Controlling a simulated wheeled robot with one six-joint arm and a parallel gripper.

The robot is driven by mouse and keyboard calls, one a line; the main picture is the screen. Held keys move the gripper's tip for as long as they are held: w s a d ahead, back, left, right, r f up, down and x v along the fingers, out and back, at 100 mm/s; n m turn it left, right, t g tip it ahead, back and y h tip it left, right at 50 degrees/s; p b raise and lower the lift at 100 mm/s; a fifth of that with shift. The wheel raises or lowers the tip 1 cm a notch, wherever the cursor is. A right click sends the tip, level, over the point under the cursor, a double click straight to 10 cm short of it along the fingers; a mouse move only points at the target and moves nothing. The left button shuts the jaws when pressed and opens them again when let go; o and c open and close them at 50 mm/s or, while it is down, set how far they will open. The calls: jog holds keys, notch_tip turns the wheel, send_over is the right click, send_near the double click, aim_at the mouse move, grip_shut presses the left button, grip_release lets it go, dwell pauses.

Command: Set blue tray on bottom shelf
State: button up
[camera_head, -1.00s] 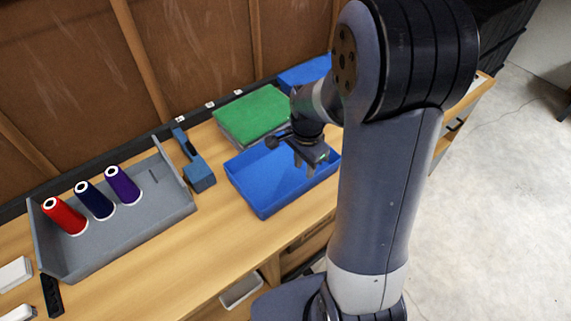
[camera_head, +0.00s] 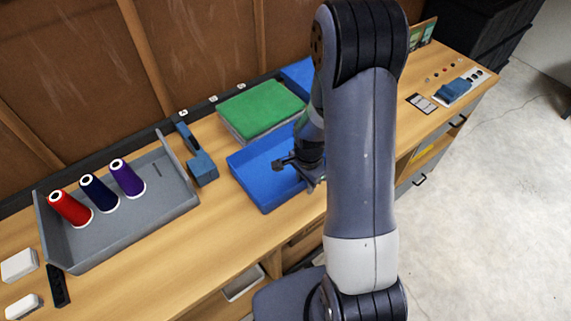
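The blue tray (camera_head: 262,187) is a shallow open box lying flat on the wooden workbench, in front of a stack topped by a green sheet. My gripper (camera_head: 316,183) is over the right part of the tray, near its right front side. My arm hides the tray's right end and most of the gripper. I cannot tell whether the fingers touch the tray or how far apart they are. Below the bench top, an open shelf space (camera_head: 307,245) shows in part, with my arm in front of it.
A grey tray (camera_head: 130,222) with red, navy and purple thread cones stands at left. A blue tool (camera_head: 202,167) lies between the trays. The green-topped stack (camera_head: 260,108) is behind the blue tray. A white bin (camera_head: 243,284) shows under the bench. The floor at right is clear.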

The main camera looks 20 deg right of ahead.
jog(key=shift+f, duration=0.1)
grip_shut()
dwell(0.3)
dwell(0.4)
